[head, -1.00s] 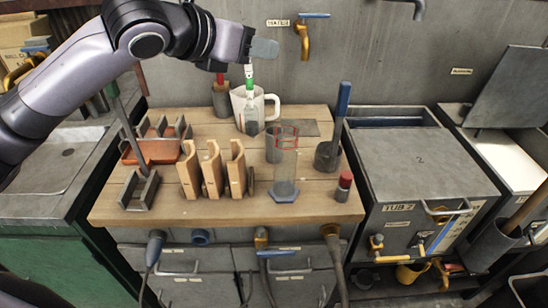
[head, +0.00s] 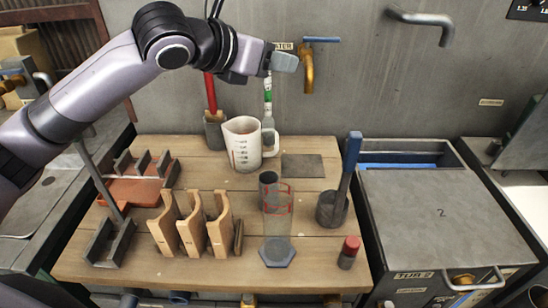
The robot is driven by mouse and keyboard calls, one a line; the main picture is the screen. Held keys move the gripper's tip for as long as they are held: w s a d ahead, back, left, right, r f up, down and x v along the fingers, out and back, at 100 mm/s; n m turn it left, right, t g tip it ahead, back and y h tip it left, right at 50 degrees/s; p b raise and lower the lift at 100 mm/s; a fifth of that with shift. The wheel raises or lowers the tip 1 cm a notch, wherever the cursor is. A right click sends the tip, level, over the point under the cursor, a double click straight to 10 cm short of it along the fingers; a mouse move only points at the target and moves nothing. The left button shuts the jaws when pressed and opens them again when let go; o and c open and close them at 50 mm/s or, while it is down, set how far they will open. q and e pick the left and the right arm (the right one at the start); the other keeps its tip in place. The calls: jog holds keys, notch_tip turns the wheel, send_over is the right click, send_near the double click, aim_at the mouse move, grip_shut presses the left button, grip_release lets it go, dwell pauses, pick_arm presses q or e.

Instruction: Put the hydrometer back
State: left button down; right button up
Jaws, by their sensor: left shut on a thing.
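My left gripper (head: 284,62) comes in from the left at the top and is shut on the upper end of the hydrometer (head: 268,97). The hydrometer is a thin, pale, upright tube with a green band. It hangs above the table's back area, and in the picture its lower part is by the handle of the white measuring jug (head: 243,146). A clear cylinder with red rings (head: 278,222) stands on a dark hexagonal base (head: 277,252) nearer the front. My right gripper is not in view.
Three wooden holders (head: 192,226) and a grey slotted rack (head: 108,243) stand at the left. A dark pot with a blue-handled tool (head: 332,209) and a red-capped bottle (head: 349,252) are at the right. A flat grey plate (head: 303,166) lies at the back. A tap (head: 308,68) is on the wall.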

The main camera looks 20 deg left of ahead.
aim_at(273, 144)
pick_arm(q)
notch_tip(273, 144, down, 18)
jog(key=shift+r, duration=0.25)
jog(key=shift+s+f, duration=0.1)
jog(key=c, duration=0.7)
grip_release()
jog(key=shift+s+a+r, duration=0.1)
jog(key=shift+a+r, duration=0.05)
jog(key=shift+r, duration=0.05)
jog(key=b+v, duration=0.1)
jog(key=v, duration=1)
jog(key=shift+s+a+r, duration=0.1)
jog(key=shift+s, duration=0.2)
